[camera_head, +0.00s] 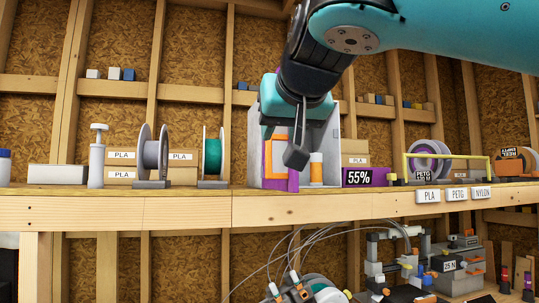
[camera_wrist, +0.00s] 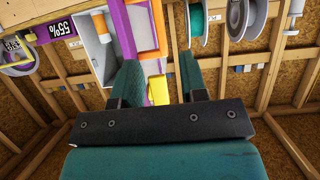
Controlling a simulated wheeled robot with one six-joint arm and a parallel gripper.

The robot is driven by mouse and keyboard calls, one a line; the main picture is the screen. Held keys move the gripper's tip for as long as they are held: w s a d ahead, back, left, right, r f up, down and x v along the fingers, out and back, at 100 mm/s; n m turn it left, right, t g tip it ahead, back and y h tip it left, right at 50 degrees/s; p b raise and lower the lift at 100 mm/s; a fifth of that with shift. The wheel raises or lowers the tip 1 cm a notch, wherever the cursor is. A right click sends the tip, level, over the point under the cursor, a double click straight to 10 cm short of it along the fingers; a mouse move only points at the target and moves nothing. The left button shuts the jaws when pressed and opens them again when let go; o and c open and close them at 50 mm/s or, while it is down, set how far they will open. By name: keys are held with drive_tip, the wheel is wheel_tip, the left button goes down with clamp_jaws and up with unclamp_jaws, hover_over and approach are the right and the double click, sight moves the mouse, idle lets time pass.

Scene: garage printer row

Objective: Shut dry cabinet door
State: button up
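The dry cabinet is a pale grey box (camera_head: 254,150) on the wooden shelf, partly hidden behind my arm; its inside (camera_wrist: 92,48) shows in the wrist view. Its purple door (camera_head: 293,181) with an orange frame stands open. In the wrist view the door (camera_wrist: 123,32) rises beyond and between my fingers. My gripper (camera_wrist: 160,68) is open, with its two dark teal fingers apart and nothing clearly held. I cannot tell whether a finger touches the door.
An orange-and-white bottle (camera_head: 316,168) stands inside the cabinet. A purple 55% display (camera_head: 365,177) sits right of it. A green spool (camera_head: 212,157) and grey spool (camera_head: 152,155) stand to the left. The shelf edge (camera_head: 190,207) runs below; a printer (camera_head: 455,272) is underneath.

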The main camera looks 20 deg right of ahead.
sight(269, 154)
drive_tip(key=p+x, duration=0.1)
drive_tip(key=x, duration=0.8)
drive_tip(key=shift+p, duration=0.4)
clamp_jaws()
